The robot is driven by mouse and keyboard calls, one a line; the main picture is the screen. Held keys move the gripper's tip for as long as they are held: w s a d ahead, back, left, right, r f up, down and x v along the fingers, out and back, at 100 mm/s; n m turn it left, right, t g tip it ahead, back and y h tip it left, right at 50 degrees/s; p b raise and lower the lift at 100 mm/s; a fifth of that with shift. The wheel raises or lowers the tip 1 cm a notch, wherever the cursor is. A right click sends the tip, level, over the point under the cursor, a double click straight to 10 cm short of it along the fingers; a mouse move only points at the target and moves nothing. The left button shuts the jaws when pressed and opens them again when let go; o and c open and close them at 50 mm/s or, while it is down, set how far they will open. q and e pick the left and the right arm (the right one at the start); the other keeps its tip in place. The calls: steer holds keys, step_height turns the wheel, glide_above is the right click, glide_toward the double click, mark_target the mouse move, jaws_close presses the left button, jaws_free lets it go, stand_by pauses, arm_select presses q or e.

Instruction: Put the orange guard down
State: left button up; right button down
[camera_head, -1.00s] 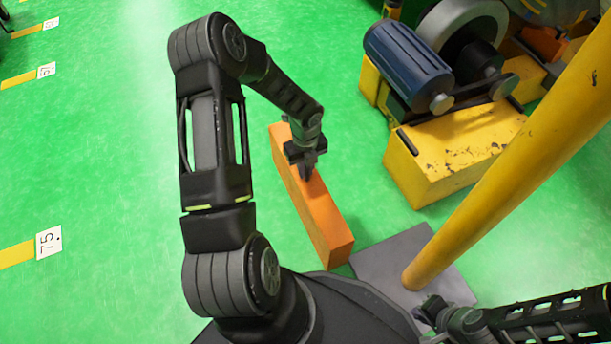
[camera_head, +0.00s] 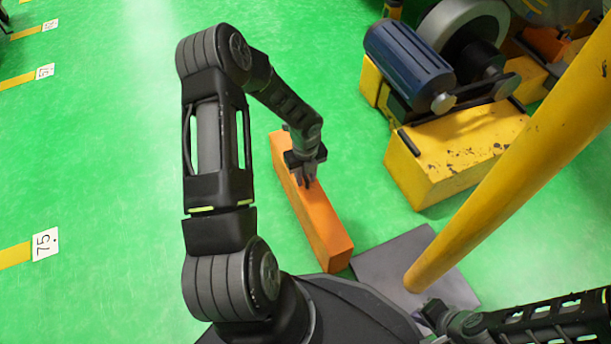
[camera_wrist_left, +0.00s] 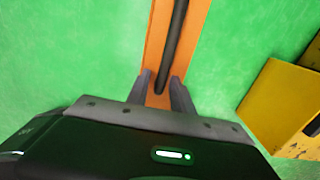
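The orange guard (camera_head: 322,226) is a long block lying diagonally on the green floor in the head view, left of the yellow machine base. It appears to rest on the floor. In the left wrist view the orange guard (camera_wrist_left: 158,99) runs up the picture, with a dark bar (camera_wrist_left: 173,45) along it. My left gripper (camera_head: 306,183) is over the guard's top. Its two fingers stand apart on either side of the bar's near end, with gaps visible. My right gripper (camera_head: 428,312) is at the lower right, partly hidden; its fingers are not clear.
A yellow post (camera_head: 510,180) rises from a grey floor plate (camera_head: 385,262) near the guard's near end. A yellow machine base (camera_head: 460,160) with a blue motor (camera_head: 408,62) stands to the right. Green floor left of the guard is free.

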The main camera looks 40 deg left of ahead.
arm_select(q)
steer(key=shift+o, duration=0.3)
steer(key=shift+r, duration=0.1)
step_height(320, 180, up, 12)
steer(key=p, duration=0.5)
steer(key=shift+p, duration=0.4)
steer(key=s+d+f+n+h, duration=0.25)
steer(key=d+n, duration=0.35)
steer(key=d, duration=0.5)
steer(key=s+d+f+n+h, duration=0.25)
steer(key=d+n, duration=0.45)
steer(key=d, duration=0.5)
steer(key=s+d+f+n, duration=0.1)
steer(key=s+d+n, duration=0.1)
steer(key=s+n, duration=0.2)
steer(key=s+d+f+n+t+y, duration=0.1)
steer(key=s+d+f+n, duration=0.1)
steer(key=s+n, duration=0.3)
steer(key=d+n, duration=0.1)
steer(key=n, duration=0.2)
steer(key=shift+s+d+n, duration=0.2)
steer(key=shift+d+n, duration=0.1)
